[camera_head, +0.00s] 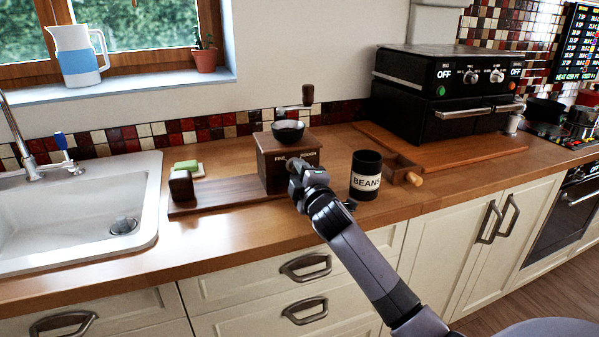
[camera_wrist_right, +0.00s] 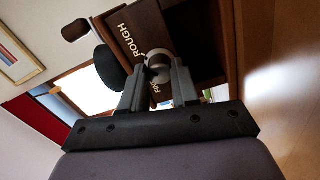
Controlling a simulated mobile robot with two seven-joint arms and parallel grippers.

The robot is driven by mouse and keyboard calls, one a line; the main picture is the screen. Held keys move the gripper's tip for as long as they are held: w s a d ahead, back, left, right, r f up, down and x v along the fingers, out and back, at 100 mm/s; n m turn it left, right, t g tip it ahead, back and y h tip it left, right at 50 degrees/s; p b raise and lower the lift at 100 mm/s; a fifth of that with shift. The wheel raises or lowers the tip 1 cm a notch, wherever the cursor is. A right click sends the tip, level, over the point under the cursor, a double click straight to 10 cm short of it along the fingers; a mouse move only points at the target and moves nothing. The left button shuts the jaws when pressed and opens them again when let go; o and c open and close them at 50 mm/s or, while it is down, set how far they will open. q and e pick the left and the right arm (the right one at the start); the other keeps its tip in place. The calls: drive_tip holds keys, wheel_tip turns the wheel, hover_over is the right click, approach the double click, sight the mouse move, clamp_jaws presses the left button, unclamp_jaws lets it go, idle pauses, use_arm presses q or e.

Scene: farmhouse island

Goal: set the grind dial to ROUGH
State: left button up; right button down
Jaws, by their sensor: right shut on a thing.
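The grinder (camera_head: 273,168) is a brown wooden box on the counter, with a dark bowl (camera_head: 288,131) on top. Its round, light grind dial (camera_wrist_right: 158,62) shows in the right wrist view, on the front face beside white lettering. ROUGH (camera_wrist_right: 130,42) reads clearly; the other word is partly covered by a finger. My right gripper (camera_head: 300,172) is at the grinder's front and hides the dial in the head view. In the wrist view its two fingers (camera_wrist_right: 158,78) are closed on the dial. I cannot tell where the dial points. My left gripper is out of view.
A black BEANS canister (camera_head: 365,175) stands close to the right of my gripper. An open wooden drawer (camera_head: 400,168) with a light knob lies behind it. A black oven (camera_head: 445,95) is at the back right. A sink (camera_head: 75,215) is at the left.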

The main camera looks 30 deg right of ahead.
drive_tip(key=shift+m, duration=0.5)
drive_tip(key=c, duration=0.8)
unclamp_jaws()
drive_tip(key=shift+c, duration=0.2)
drive_tip(key=shift+s, duration=0.1)
drive_tip(key=shift+v, duration=3.55)
